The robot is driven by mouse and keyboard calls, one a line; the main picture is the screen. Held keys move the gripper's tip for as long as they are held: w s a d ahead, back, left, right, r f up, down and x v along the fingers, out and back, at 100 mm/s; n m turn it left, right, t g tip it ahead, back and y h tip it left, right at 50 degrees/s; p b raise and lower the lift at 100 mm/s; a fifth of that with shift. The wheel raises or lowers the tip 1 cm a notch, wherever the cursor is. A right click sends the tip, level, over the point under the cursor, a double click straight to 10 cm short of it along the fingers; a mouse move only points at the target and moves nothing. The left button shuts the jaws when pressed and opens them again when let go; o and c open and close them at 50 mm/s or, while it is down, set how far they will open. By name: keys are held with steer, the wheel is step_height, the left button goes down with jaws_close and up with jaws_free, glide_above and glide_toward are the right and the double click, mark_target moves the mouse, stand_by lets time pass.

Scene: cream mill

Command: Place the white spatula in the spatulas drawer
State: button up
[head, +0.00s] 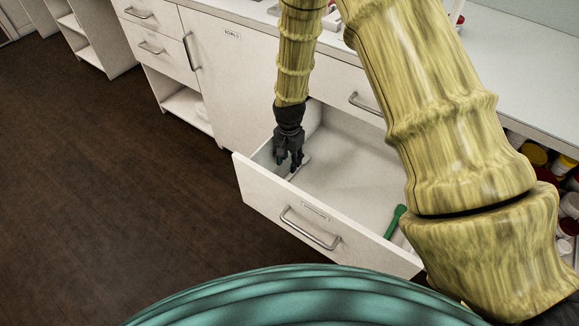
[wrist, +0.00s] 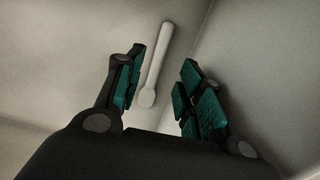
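The white spatula (wrist: 157,60) lies in the open drawer (head: 335,245), near its left end. In the wrist view it shows between and beyond my fingers, apart from both. In the head view only a pale bit of it (head: 301,166) shows beside my fingers. My gripper (head: 288,166) points down inside the drawer, low near its floor. In the wrist view my gripper (wrist: 163,88) is open, with teal finger pads and nothing held. The drawer front has a label holder, but its text is too small to read.
A green utensil (head: 396,221) lies at the right end of the same drawer. The drawer's middle is clear. A cabinet door labelled bowls (head: 228,80) is shut to the left. A worktop (head: 490,80) lies above, with jars (head: 536,154) at the right.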

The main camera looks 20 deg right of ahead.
steer(key=shift+r, duration=2.4)
